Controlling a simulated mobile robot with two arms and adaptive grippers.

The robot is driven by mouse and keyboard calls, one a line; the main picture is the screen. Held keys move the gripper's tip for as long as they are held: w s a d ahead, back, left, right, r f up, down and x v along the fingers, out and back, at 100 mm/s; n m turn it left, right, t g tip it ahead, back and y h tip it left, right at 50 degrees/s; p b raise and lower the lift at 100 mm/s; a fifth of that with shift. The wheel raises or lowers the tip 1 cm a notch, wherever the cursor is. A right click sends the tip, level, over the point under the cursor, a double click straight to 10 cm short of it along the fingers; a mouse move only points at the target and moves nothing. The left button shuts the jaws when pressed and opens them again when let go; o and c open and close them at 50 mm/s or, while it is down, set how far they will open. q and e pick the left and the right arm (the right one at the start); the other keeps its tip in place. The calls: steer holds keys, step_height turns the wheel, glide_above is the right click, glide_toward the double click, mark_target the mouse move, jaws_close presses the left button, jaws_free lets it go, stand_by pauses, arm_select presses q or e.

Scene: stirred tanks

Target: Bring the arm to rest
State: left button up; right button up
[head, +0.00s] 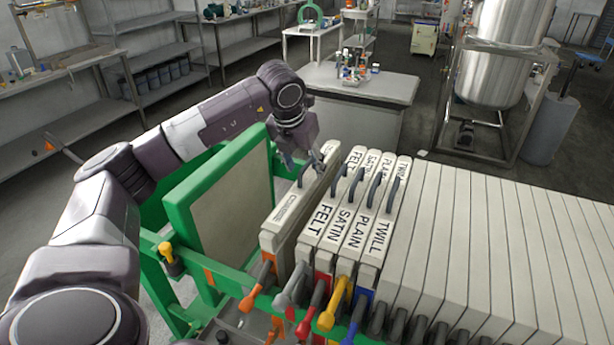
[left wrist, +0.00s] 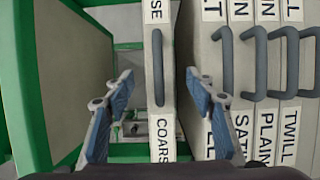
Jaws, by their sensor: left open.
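My left gripper (head: 305,165) is open above the far end of the plate labelled COARSE (head: 285,217). In the left wrist view my left gripper (left wrist: 157,105) has its fingers spread on either side of this plate (left wrist: 155,30), with its dark handle (left wrist: 157,67) between them and no finger touching it. I cannot tell the height gap. The plate stands upright in a green frame. Plates labelled FELT (head: 325,221), SATIN (head: 345,228), PLAIN (head: 361,233) and TWILL (head: 383,230) stand upright to its right. My right gripper is not in view.
A framed pale panel (head: 220,210) stands close left of my gripper, with a gap before the COARSE plate. Coloured levers, including a yellow one (head: 335,303), line the front. Many blank plates (head: 490,250) fill the right. A grey bench (head: 375,85) and a steel tank (head: 497,60) stand behind.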

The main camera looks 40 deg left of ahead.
arm_select(q)
steer(key=v, duration=0.6)
steer(key=shift+s+r, duration=0.1)
steer(key=shift+r, duration=0.1)
